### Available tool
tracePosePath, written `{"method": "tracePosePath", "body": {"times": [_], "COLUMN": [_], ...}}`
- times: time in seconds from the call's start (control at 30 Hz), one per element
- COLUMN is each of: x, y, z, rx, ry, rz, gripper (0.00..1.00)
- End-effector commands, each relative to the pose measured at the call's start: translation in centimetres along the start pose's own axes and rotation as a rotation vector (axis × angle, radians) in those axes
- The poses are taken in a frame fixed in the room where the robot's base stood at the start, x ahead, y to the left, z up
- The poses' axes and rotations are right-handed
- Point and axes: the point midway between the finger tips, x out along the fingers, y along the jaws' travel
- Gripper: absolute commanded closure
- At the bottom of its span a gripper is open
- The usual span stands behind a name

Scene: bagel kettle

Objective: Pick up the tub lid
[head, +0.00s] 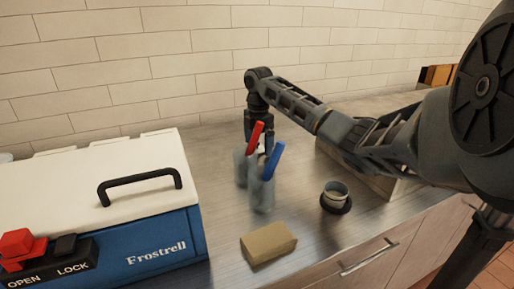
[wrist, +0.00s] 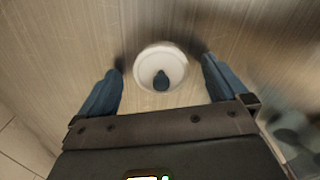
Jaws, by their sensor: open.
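The tub lid (wrist: 160,58) appears in the wrist view as a round whitish disc with a dark blue knob at its middle. My gripper (wrist: 161,68) is open, with one blue finger on each side of the lid. Gaps show between the fingers and the lid's rim, so it is not held. How far the fingertips are above the counter I cannot tell. In the head view my gripper (head: 260,135) points down at the back of the counter. Its fingertips and most of the lid's area are hidden behind two containers.
Two bluish clear containers (head: 262,195) with a red and a blue handle stand before my gripper. A blue cooler (head: 165,240) with a white top is at left. A tan block (head: 268,243) and a small cup (head: 337,190) on a dark base stand nearer the front edge.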

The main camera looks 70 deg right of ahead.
Motion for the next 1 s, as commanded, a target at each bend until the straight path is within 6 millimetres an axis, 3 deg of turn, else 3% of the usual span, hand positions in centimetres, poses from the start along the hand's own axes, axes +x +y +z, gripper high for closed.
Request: {"method": "tracePosePath", "body": {"times": [0.23, 0.8, 1.0], "x": [0.16, 0.12, 0.12], "y": [0.00, -0.01, -0.01], "z": [0.00, -0.01, -0.01], "rx": [0.000, 0.000, 0.000], "ry": [0.000, 0.000, 0.000], "rz": [0.000, 0.000, 0.000], "gripper": [0.01, 0.56, 0.57]}}
